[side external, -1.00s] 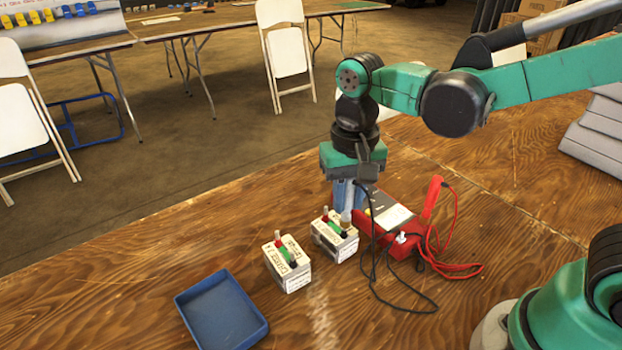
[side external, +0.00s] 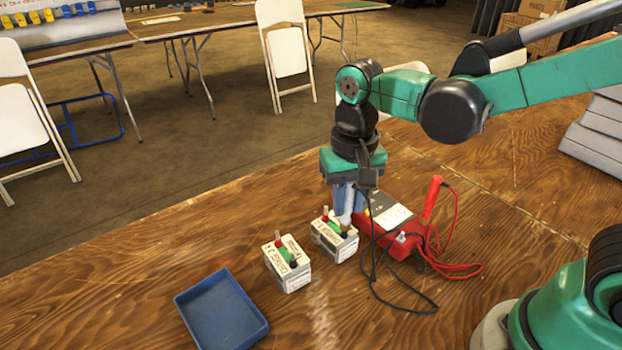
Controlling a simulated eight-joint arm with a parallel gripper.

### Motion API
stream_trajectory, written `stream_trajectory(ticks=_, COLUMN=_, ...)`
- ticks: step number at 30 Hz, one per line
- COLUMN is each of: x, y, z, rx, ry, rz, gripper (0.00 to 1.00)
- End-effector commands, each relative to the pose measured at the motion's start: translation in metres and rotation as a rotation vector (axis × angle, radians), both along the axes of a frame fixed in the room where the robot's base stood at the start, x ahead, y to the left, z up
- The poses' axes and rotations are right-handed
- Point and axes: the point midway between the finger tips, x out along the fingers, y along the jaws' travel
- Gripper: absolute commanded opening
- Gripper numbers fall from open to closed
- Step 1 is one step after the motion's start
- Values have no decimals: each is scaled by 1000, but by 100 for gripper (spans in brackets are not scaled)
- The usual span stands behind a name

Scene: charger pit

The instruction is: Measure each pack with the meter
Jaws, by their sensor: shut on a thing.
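Two white battery packs with red, green and black tops stand upright on the wooden table: the left pack (side external: 288,268) and the right pack (side external: 331,241). The red meter (side external: 387,214) lies behind and right of the right pack. Its red probe (side external: 432,199) stands upright at the meter's right side. My gripper (side external: 346,214) points down just above the right pack, near its black terminal. It is shut on what appears to be the black probe, whose black lead (side external: 371,260) rises to the gripper. The probe's tip and any contact with the terminal are hard to tell.
An empty blue tray (side external: 181,302) sits at the front left of the packs. Loose red cable (side external: 460,268) and black cable lie on the table right of the packs. Grey stacked blocks (side external: 598,135) stand at the far right.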

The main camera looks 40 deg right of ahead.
Motion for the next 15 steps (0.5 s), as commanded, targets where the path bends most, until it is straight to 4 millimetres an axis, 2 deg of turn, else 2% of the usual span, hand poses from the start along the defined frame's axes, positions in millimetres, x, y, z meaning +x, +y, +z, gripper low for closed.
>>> stream_trajectory(ticks=11, x=0, y=0, z=-2, rx=0, ry=0, rz=0, gripper=0)
stream_trajectory(ticks=12, x=0, y=0, z=-2, rx=0, ry=0, rz=0, gripper=29)
stream_trajectory(ticks=15, x=0, y=0, z=-2, rx=0, ry=0, rz=0, gripper=58)
